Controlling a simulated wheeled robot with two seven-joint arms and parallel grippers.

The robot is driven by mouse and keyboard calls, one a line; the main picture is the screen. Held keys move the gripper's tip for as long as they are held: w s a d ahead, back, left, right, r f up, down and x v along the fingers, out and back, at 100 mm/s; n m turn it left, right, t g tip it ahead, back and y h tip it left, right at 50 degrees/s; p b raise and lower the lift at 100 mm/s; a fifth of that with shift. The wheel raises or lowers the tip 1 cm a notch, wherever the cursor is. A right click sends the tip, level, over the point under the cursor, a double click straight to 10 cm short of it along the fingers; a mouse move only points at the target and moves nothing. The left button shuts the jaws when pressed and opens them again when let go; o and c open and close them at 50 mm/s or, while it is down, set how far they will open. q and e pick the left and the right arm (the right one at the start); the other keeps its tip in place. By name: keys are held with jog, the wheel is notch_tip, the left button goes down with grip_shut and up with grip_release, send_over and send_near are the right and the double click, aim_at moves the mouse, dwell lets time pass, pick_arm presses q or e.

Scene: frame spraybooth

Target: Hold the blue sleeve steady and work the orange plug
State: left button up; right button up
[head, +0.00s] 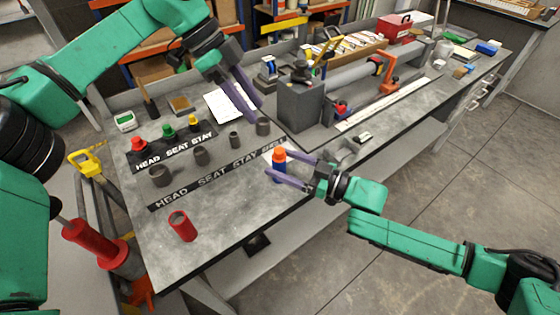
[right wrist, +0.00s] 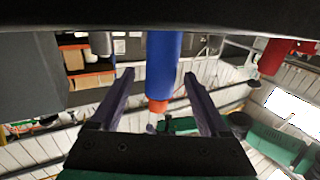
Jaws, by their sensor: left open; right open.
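The blue sleeve (head: 279,174) stands upright on the grey bench near its front edge. The orange plug (head: 279,155) sits at its top. My right gripper (head: 280,164) is open, with one finger on each side of the sleeve and plug. In the right wrist view, upside down, the blue sleeve (right wrist: 163,62) and orange plug (right wrist: 157,106) show between the two fingers, with gaps on both sides. My left gripper (head: 257,109) is open and empty, above and behind the sleeve, pointing down near a grey cup (head: 263,128). The sleeve's foot is partly hidden by a finger.
Red (head: 139,143), green (head: 168,131) and yellow plugs (head: 194,121) stand in a row behind several grey cups. A grey block fixture (head: 300,104) with a long tube is to the right. The front middle is clear.

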jog(key=shift+w+a, duration=0.25)
jog(key=shift+a, duration=0.25)
